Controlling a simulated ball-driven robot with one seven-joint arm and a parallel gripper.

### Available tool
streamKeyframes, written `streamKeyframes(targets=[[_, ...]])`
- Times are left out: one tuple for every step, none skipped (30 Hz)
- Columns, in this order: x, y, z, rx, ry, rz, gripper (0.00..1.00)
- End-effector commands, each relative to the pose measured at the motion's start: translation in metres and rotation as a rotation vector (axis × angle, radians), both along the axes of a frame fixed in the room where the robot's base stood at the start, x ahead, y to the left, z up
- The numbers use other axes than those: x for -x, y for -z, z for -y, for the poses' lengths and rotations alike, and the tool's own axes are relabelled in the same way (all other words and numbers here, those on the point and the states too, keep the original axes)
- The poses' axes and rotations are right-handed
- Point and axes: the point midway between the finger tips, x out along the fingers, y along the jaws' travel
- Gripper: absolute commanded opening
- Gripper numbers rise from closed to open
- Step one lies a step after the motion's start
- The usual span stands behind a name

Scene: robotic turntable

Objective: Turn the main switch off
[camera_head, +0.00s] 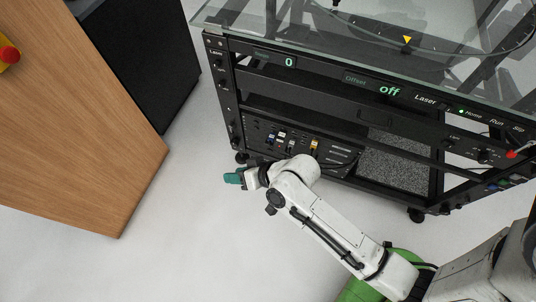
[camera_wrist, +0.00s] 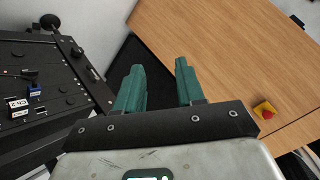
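The black turntable rack (camera_head: 300,72) has a glass top and a front panel with lit displays reading "0" and "Off". A red knob or switch (camera_head: 512,154) shows at the right end of its front; I cannot tell whether it is the main switch or read its position. My gripper (camera_head: 233,178) is left of the rack's lower front, well apart from that red part. In the wrist view my gripper (camera_wrist: 160,64) has two teal fingers spread apart with nothing between them.
A wooden table (camera_head: 90,120) stands at the left with a red button on a yellow box (camera_head: 8,56). A black cabinet (camera_head: 135,70) is behind it. The rack's lower shelf holds small connectors (camera_head: 290,145). The pale floor (camera_head: 170,240) in front is clear.

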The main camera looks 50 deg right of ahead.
Motion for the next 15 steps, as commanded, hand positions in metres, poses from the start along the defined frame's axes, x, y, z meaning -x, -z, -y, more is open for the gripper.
streamKeyframes(targets=[[-0.015, 0.034, -0.002, -0.068, 0.058, 0.062, 0.38], [-0.024, 0.043, -0.002, -0.111, 0.097, 0.1, 0.38], [-0.034, 0.054, -0.001, -0.167, 0.151, 0.152, 0.38], [-0.041, 0.063, 0.001, -0.209, 0.196, 0.187, 0.38], [-0.047, 0.072, 0.004, -0.249, 0.241, 0.223, 0.38], [-0.055, 0.083, 0.009, -0.303, 0.304, 0.27, 0.38], [-0.06, 0.092, 0.014, -0.34, 0.353, 0.304, 0.38], [-0.064, 0.102, 0.019, -0.378, 0.403, 0.337, 0.38], [-0.068, 0.115, 0.028, -0.425, 0.474, 0.381, 0.38], [-0.07, 0.125, 0.035, -0.459, 0.527, 0.414, 0.38], [-0.071, 0.136, 0.042, -0.492, 0.583, 0.445, 0.38], [-0.071, 0.151, 0.054, -0.531, 0.66, 0.486, 0.38], [-0.071, 0.163, 0.062, -0.56, 0.72, 0.517, 0.38], [-0.069, 0.175, 0.072, -0.584, 0.78, 0.547, 0.38], [-0.065, 0.19, 0.084, -0.613, 0.858, 0.586, 0.38]])
